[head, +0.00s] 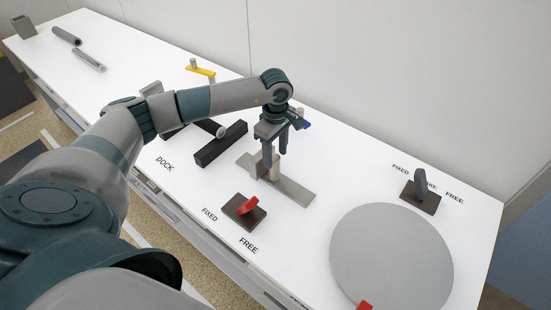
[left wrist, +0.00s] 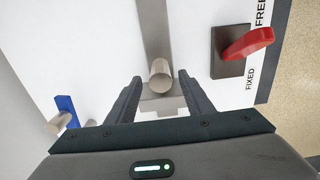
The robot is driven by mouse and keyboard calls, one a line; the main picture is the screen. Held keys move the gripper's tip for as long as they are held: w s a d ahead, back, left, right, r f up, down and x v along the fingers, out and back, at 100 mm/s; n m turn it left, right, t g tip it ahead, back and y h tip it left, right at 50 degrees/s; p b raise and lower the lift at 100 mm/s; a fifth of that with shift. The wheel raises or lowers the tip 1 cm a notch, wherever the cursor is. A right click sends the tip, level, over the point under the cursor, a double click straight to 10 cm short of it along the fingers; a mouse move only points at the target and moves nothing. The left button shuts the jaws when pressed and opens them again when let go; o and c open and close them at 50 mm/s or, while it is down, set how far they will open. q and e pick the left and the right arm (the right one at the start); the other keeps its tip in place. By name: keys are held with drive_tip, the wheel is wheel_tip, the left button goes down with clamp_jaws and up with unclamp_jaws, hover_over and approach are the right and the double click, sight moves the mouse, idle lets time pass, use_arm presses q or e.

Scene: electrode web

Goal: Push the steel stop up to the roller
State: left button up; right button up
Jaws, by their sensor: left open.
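The steel stop looks like a light metal post (head: 275,170) on a flat steel strip (head: 291,190). In the left wrist view the post (left wrist: 160,73) stands between my fingertips, with the strip (left wrist: 156,25) running up beyond it. My left gripper (head: 275,153) is open and points down around the post; I cannot tell if a finger touches it. It also shows in the left wrist view (left wrist: 160,82). A grey rounded end (head: 220,131), perhaps the roller, shows by the dark dock block (head: 222,145), left of the strip. My arm hides much of it. My right gripper is not in view.
A red lever (head: 249,205) on a dark base stands near the front edge, close to the strip. A dark lever (head: 420,183) and a large grey disc (head: 390,258) are at right. A yellow bar (head: 201,70) with pegs stands behind my arm.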

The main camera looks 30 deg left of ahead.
sight(276, 158)
use_arm(q)
drive_tip(key=shift+f+p, duration=0.5)
drive_tip(key=shift+f, duration=1.7)
clamp_jaws()
